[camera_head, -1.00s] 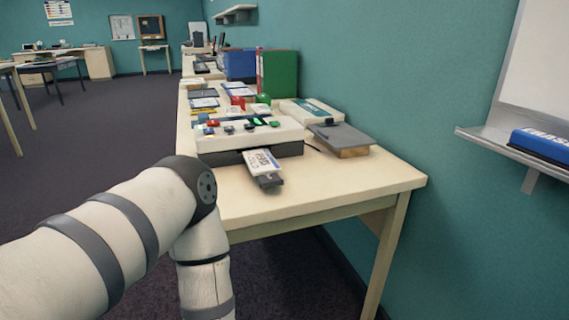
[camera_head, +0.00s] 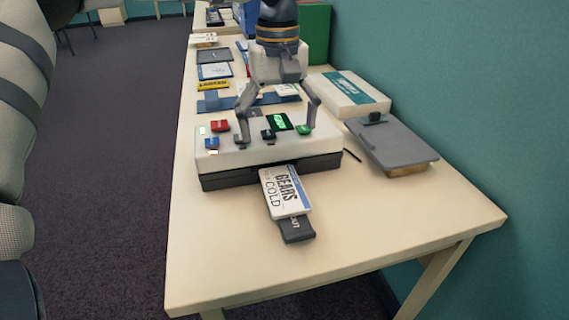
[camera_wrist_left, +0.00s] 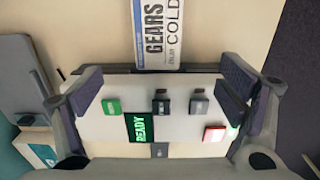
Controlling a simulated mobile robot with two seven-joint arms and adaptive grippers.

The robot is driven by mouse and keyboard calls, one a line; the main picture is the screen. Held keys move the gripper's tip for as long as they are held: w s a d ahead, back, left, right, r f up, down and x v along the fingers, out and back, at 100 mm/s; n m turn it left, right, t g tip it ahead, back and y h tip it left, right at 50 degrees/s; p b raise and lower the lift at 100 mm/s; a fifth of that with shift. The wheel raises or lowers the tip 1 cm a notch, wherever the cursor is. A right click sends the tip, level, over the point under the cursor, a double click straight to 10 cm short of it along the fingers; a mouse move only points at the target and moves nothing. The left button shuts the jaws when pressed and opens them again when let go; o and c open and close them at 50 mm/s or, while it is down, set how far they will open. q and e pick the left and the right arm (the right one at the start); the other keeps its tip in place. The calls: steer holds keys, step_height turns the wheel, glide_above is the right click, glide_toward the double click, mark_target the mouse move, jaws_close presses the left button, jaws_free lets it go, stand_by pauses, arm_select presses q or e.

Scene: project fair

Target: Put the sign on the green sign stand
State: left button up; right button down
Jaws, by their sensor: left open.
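A white and blue card reading "GEARS COLD" (camera_head: 285,192), which looks like the sign, sticks out of the front of a white machine (camera_head: 225,158) over a dark tongue (camera_head: 296,226). It also shows at the top of the left wrist view (camera_wrist_left: 162,32). My left gripper (camera_head: 275,131) is open, pointing down over the machine's top, its fingers either side of the small keys and the lit "READY" display (camera_head: 279,122). In the left wrist view nothing is between its fingers (camera_wrist_left: 160,92). I cannot make out a green sign stand. My right gripper is not in view.
A grey clipboard-like slab (camera_head: 392,143) and a white box (camera_head: 345,94) lie to the right, by the teal wall. A yellow label (camera_head: 213,85) and other items lie behind the machine. The near table top (camera_head: 390,232) is clear.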

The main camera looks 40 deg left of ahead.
arm_select(q)
glide_above(281, 181)
steer(key=s, duration=0.1)
steer(key=f, duration=0.5)
steer(key=shift+s+d+f, duration=0.1)
steer(key=shift+d+f, duration=0.15)
steer(key=shift+f, duration=0.15)
steer(key=f, duration=0.4)
steer(key=w+f+b, duration=0.1)
steer(key=f, duration=0.1)
steer(key=shift+w+a, duration=0.1)
steer(key=shift+a, duration=0.2)
steer(key=c, duration=1.5)
steer(key=shift+r, duration=0.15)
